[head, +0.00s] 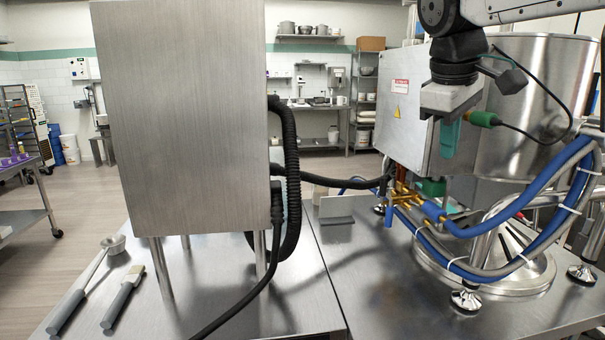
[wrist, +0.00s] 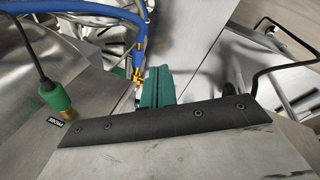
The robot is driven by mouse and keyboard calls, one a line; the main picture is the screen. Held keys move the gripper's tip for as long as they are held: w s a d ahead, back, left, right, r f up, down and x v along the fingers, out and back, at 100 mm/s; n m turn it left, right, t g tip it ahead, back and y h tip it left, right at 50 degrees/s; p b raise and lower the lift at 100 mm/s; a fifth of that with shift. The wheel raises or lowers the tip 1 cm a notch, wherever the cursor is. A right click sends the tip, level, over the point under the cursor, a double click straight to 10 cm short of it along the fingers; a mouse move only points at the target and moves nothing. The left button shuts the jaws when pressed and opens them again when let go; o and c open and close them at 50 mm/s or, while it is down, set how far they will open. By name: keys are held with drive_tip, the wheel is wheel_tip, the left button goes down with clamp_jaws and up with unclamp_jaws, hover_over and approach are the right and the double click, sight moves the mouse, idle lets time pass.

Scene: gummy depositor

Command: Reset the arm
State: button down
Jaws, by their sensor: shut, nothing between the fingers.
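My gripper (head: 449,138) hangs at the upper right of the head view, fingers pointing down. Its teal fingers are together with nothing between them. In the wrist view the teal fingers (wrist: 154,86) show beyond my dark, grey-topped mount, above metal surfaces. A green connector (wrist: 54,96) on a black cable is to their left, and it also shows in the head view (head: 485,119).
A large steel hopper (head: 540,90) stands behind my arm. Blue hoses (head: 530,205) and brass fittings (head: 401,194) lie below the gripper. A tall steel cabinet (head: 185,120) stands at left with black hoses. A brush (head: 122,297) and a ladle (head: 84,288) lie on the table.

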drive_tip(key=s+d+f+m+g+y, duration=0.1)
drive_tip(key=s+f+m, duration=0.6)
drive_tip(key=s+f, duration=1.2)
drive_tip(key=shift+s+d+f+m+y, duration=0.35)
drive_tip(key=shift+s+d+y, duration=0.35)
drive_tip(key=shift+s, duration=1.55)
